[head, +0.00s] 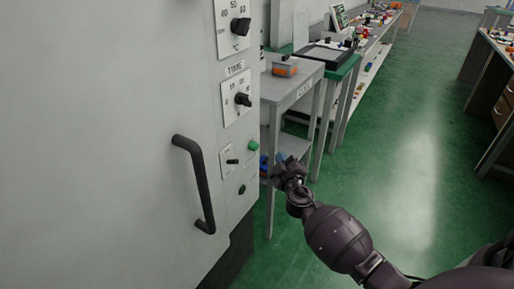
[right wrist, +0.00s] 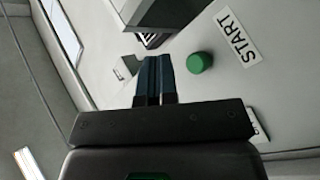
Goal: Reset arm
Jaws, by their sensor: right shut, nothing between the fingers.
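My right gripper (head: 281,158) comes in from the lower right in the head view, just right of the grey machine's (head: 110,120) control panel. In the right wrist view its two dark blue fingers (right wrist: 153,62) are together with nothing between them. In the head view a green button (head: 253,146) is on the panel, left of the gripper. In the right wrist view the green button (right wrist: 199,62) is right of the fingertips, beside a START label (right wrist: 237,37). I cannot tell whether the gripper touches the panel. My left gripper is not in view.
The machine has a black door handle (head: 200,185), upper knobs (head: 241,27) and a TIME dial (head: 243,100). A small black switch (head: 232,161) is left of the green button. A grey shelf cart (head: 290,90) stands behind the gripper. The green floor (head: 400,150) to the right is clear.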

